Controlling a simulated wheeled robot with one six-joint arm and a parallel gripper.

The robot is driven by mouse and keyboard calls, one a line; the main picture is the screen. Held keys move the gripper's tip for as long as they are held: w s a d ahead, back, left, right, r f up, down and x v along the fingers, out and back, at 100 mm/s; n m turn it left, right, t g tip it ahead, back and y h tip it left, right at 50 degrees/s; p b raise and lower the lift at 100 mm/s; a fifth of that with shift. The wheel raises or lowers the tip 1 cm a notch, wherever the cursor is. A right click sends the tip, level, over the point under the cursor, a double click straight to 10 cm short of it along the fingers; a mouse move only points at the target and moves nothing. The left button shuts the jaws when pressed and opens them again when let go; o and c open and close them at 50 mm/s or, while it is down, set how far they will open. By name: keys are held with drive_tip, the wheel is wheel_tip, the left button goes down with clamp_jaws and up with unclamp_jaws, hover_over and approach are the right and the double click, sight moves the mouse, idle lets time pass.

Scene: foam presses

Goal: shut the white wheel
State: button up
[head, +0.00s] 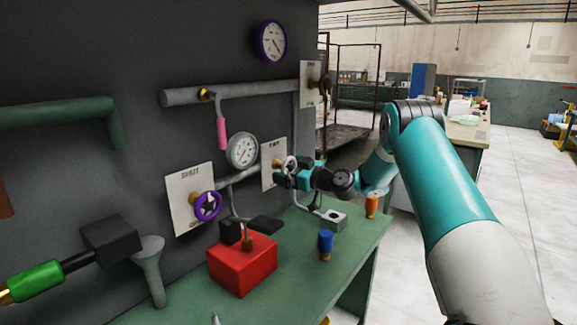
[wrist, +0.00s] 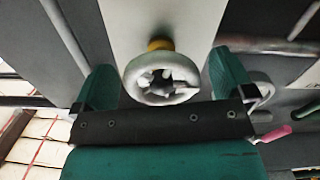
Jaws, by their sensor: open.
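The white wheel (wrist: 160,92) is a small spoked handwheel on a brass stem, in front of a pale plate (wrist: 158,20). In the wrist view it sits between the two teal fingers of my gripper (wrist: 162,85), which stand open on either side with gaps to its rim. In the head view my gripper (head: 285,175) is at the wheel (head: 291,165), in front of the right-hand sign plate (head: 268,152). The gripper hides part of the wheel there, and I cannot tell how far it is turned.
A purple wheel (head: 208,206) on a SHUT plate (head: 183,190), a gauge (head: 242,150) and a pink-handled lever (head: 222,133) are to the left. A red box (head: 242,265), blue knob (head: 325,244) and orange item (head: 371,207) stand on the green bench (head: 290,285) below.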

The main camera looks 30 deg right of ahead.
drive_tip(key=shift+w, duration=0.25)
drive_tip(key=c, duration=0.9)
